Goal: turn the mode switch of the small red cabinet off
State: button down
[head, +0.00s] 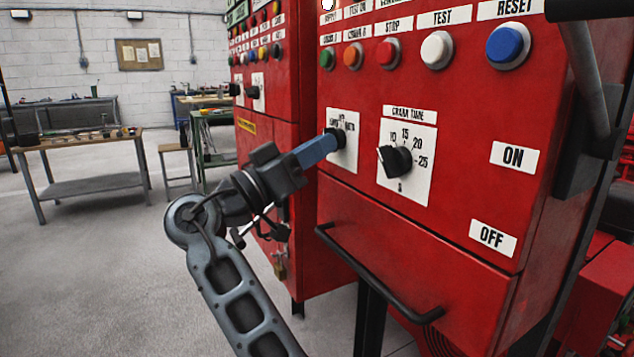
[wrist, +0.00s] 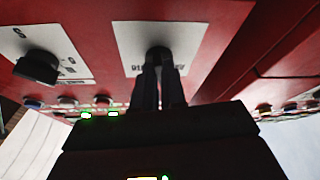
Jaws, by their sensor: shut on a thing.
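The small red cabinet (head: 460,170) stands at the right of the head view. Its mode switch (head: 337,137) is a dark knob on a white label plate (head: 345,155), left of the crank time dial. My gripper (head: 328,143) reaches it from the left with its blue fingers shut on the knob. In the wrist view the mode switch (wrist: 158,54) sits between the two dark fingertips (wrist: 158,68), on its white plate. The fingers cover most of the knob, so which mark it points to cannot be told.
The crank time knob (head: 396,160) is close on the right. A row of push buttons (head: 388,53) is above, and a black handle bar (head: 375,275) sticks out below. Another red cabinet (head: 270,100) stands close behind on the left. Workbenches (head: 85,150) are farther back, with open floor before them.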

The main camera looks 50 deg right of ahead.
jog(key=m+g+b, duration=0.1)
jog(key=b, duration=0.1)
jog(key=m+b, duration=0.2)
jog(key=shift+d+f+m+g+y, duration=0.2)
jog(key=shift+m+g+y, duration=0.1)
jog(key=shift+g, duration=0.1)
jog(key=shift+r+m+b, duration=0.25)
jog(key=shift+m+b, duration=0.05)
jog(key=shift+b, duration=0.1)
jog(key=c, duration=1.2)
grip_release()
jog(key=shift+w+a, duration=0.1)
jog(key=v, duration=0.7)
jog(key=shift+w+a+f+p, duration=0.2)
jog(key=shift+a+p, duration=0.05)
jog(key=shift+p, duration=0.05)
